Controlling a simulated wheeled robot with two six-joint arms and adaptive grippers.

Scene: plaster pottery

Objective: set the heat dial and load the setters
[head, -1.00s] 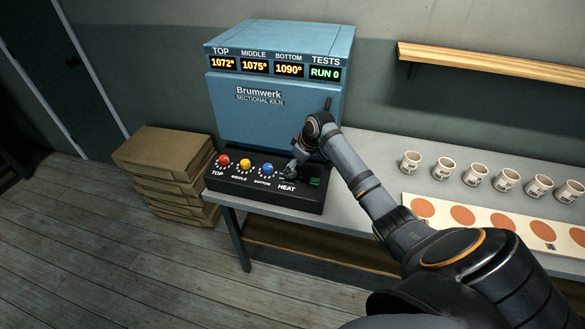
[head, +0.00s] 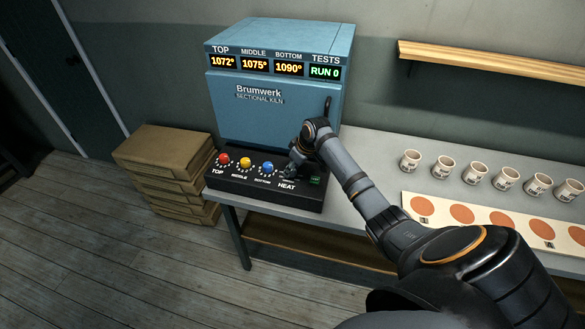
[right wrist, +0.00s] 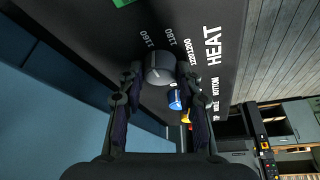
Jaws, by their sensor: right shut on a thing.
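The blue kiln (head: 270,118) stands on the bench, with displays reading TOP 1072°, MIDDLE 1075°, BOTTOM 1090° and TESTS RUN 0. Its black control panel (head: 250,190) carries red, yellow and blue knobs and the HEAT dial. My right gripper (head: 288,170) is at the HEAT dial, which it mostly hides in the head view. In the right wrist view, my right gripper (right wrist: 165,85) is shut on the grey HEAT dial (right wrist: 160,68), a finger on each side. Several white cups, which may be the setters (head: 445,165), stand in a row on the bench. My left gripper is not in view.
A pale board (head: 435,208) with orange discs lies in front of the cups. A wooden shelf (head: 490,64) is on the wall above. Stacked brown boxes (head: 165,150) stand left of the bench. My right arm crosses over the bench.

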